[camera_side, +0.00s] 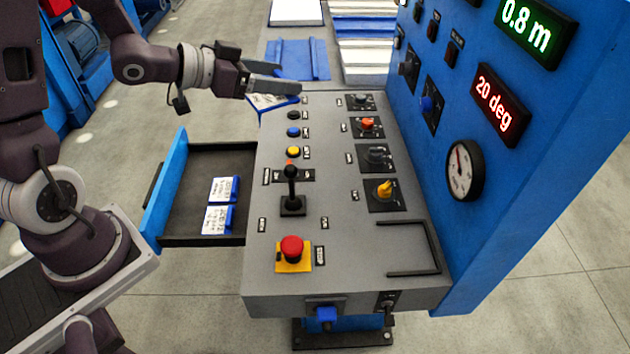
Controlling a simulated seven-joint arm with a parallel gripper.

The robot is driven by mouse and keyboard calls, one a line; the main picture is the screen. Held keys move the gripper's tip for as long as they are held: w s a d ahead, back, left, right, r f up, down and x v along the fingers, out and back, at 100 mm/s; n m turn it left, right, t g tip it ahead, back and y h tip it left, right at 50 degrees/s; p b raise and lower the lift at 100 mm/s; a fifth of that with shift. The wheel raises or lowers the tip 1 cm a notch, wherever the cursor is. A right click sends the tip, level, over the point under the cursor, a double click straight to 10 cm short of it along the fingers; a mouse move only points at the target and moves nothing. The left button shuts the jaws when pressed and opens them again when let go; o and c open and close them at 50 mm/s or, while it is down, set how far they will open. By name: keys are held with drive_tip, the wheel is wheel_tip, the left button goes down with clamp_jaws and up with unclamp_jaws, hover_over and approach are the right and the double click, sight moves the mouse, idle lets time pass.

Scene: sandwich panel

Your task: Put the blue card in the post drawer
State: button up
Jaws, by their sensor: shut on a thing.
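My gripper (286,79) is at the far left corner of the grey console, with its fingers pointing right. It is shut on a white card with a blue edge (272,102), which shows just below the fingers at the console's corner. The fingers hide part of the card, and I cannot tell whether it touches the console. The drawer (167,190) is pulled out from the console's left side, with a blue front and a dark inside. Two white cards with blue edges, one farther back (222,189) and one nearer (216,221), lie in it.
The console top (330,190) carries several buttons and knobs, an upright black joystick (291,185) and a red stop button (292,248). A blue wall panel (420,60) with displays and a gauge rises on the right. The drawer's far part is clear.

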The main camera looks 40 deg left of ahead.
drive_tip(key=w+d+f+m+h, duration=0.2)
drive_tip(key=w+d+f, duration=0.2)
drive_tip(key=w+d, duration=0.15)
drive_tip(key=m+g+h, duration=0.3)
hover_over(414, 247)
wheel_tip(414, 247, down, 15)
drive_tip(key=shift+f, duration=0.1)
wheel_tip(414, 247, down, 10)
drive_tip(key=shift+r, duration=0.25)
